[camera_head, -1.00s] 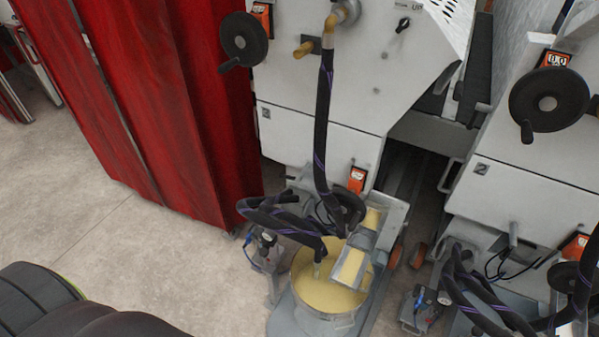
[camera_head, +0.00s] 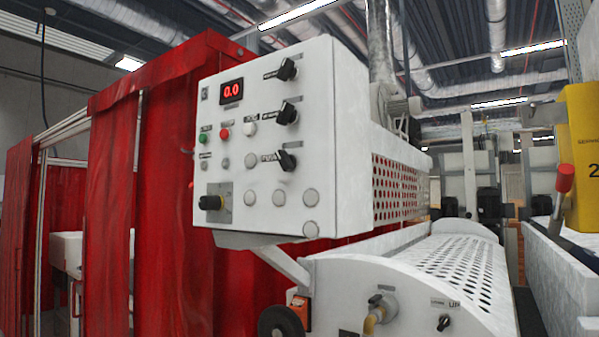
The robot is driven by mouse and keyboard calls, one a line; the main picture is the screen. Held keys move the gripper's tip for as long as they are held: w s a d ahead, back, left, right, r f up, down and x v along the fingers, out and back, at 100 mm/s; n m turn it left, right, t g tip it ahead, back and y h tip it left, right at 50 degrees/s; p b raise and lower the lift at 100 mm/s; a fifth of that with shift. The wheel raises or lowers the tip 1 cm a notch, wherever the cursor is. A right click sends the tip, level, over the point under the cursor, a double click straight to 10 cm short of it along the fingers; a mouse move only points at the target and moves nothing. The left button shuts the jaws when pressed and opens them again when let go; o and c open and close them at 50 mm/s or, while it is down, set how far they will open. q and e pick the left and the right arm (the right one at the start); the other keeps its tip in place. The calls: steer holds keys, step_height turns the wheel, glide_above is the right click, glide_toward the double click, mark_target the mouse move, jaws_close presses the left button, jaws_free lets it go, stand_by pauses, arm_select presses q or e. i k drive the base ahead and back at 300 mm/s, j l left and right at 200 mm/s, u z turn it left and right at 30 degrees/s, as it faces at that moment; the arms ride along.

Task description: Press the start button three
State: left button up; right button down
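A white control box (camera_head: 270,140) hangs in the middle of the head view, its front panel facing me at an angle. On the panel are a small green button (camera_head: 203,138), a red button (camera_head: 224,133) and a white button (camera_head: 250,129). The labels are too small to read, so I cannot tell which one is marked start. Several black knobs and pale round caps sit on the same panel. Neither of my grippers is in view.
A red curtain (camera_head: 110,210) hangs behind and left of the box. Below right is the white perforated roller coater cover (camera_head: 455,265) with a brass-coloured fitting (camera_head: 372,320). A yellow machine part (camera_head: 582,160) and a red-tipped lever (camera_head: 565,178) stand at right.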

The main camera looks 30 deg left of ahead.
mark_target(202, 139)
steer(key=u, duration=1.5)
